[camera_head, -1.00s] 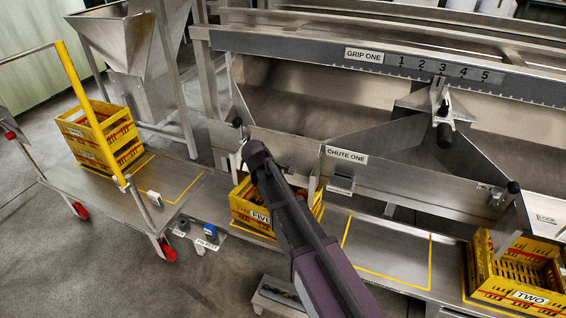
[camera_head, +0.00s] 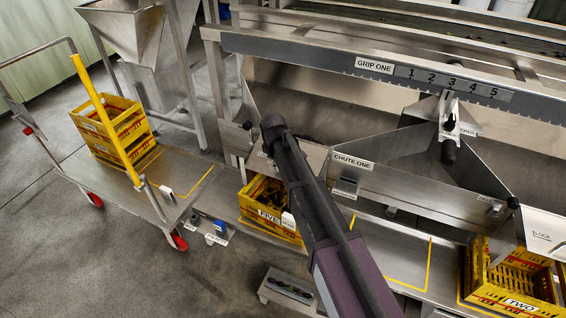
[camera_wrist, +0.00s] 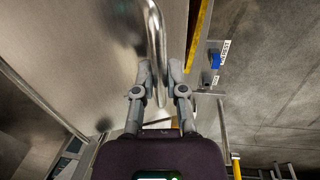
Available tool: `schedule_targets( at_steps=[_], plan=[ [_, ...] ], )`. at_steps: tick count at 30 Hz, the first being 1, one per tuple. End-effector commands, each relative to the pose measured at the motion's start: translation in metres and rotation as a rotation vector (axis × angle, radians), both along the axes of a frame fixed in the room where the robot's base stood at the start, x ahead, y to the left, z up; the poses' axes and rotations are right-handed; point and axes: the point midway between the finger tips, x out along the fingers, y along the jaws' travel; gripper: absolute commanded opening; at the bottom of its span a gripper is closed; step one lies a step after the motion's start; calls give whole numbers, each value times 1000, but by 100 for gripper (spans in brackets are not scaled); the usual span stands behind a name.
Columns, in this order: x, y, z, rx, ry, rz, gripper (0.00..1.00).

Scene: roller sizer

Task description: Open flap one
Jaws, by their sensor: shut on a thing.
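In the wrist view, my gripper (camera_wrist: 160,82) has its two fingers closed around a bent metal bar handle (camera_wrist: 155,30). The handle runs along a smooth metal sheet (camera_wrist: 105,35), which appears to be flap one. In the head view, my arm covers the gripper and the handle. A metal panel (camera_head: 315,158) shows beside my arm at the left end of the trough marked CHUTE ONE (camera_head: 375,180), standing out above the crate marked FIVE (camera_head: 292,236). My arm hides part of the panel. Any label on the flap is not readable.
A yellow-handled trolley (camera_head: 85,185) with stacked yellow crates (camera_head: 110,125) stands at the left. The GRIP ONE rail (camera_head: 320,57) runs across above the trough. A crate marked TWO (camera_head: 510,290) stands at the lower right. Bare floor (camera_head: 130,265) lies at the front left.

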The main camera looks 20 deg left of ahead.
Motion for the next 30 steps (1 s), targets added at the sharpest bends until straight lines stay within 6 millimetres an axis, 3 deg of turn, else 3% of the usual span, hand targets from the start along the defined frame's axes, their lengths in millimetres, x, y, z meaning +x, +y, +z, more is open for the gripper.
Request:
schedule_targets(
  at_steps=[1,7,12,30],
  plan=[
    [3,-1,10,-10,22,-3,0],
    [-2,6,26,-9,141,8,0],
    [-6,8,35,-9,144,14,0],
    [-6,14,39,-1,144,19,0]
  ],
)
